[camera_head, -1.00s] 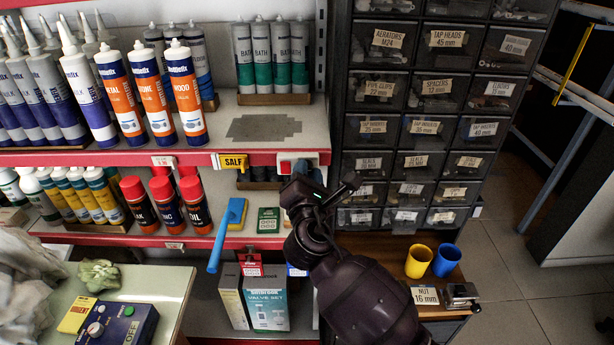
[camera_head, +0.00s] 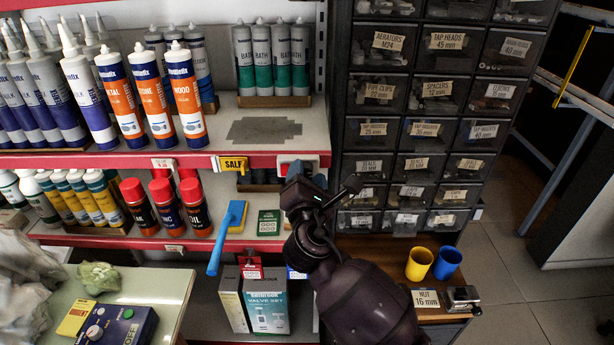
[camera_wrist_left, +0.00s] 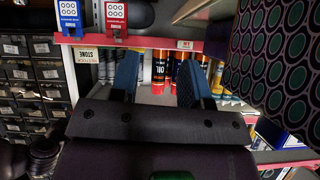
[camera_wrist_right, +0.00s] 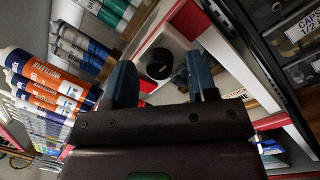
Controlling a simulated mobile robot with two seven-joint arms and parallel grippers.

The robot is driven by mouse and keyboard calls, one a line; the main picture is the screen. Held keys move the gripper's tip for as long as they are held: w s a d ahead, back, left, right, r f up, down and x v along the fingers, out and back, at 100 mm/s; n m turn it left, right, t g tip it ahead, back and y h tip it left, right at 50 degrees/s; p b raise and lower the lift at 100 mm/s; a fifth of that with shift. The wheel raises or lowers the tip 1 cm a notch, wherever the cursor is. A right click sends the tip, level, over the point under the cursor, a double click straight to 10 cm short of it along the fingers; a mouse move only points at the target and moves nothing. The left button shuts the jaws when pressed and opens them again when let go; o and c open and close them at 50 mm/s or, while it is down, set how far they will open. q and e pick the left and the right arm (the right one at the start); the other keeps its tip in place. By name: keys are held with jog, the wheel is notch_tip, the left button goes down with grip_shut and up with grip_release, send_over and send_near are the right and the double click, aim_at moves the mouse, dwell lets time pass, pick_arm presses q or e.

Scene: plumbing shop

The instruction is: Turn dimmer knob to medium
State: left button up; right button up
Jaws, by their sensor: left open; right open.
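A round black knob (camera_wrist_right: 159,64) on a white box shows in the right wrist view. It lies between the two blue fingers of my right gripper (camera_wrist_right: 165,85), which is open around or in front of it; I cannot tell if they touch. In the head view my right gripper (camera_head: 300,180) is at the red shelf edge and hides most of the white box (camera_head: 286,160); the knob is hidden there. The knob's setting cannot be read. My left gripper (camera_wrist_left: 158,85) shows only in the left wrist view, open, with nothing between its fingers.
Shelves of tubes and spray cans (camera_head: 168,205) stand at the left. A blue control box (camera_head: 115,325) lies on the lower left counter. A drawer cabinet (camera_head: 425,120) stands right of my right gripper. Yellow (camera_head: 419,263) and blue cups stand on the low surface below it.

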jog(key=shift+s, duration=0.1)
jog(key=s+f, duration=0.1)
jog(key=s, duration=0.9)
jog(key=shift+s+f, duration=0.15)
jog(key=shift+s, duration=0.15)
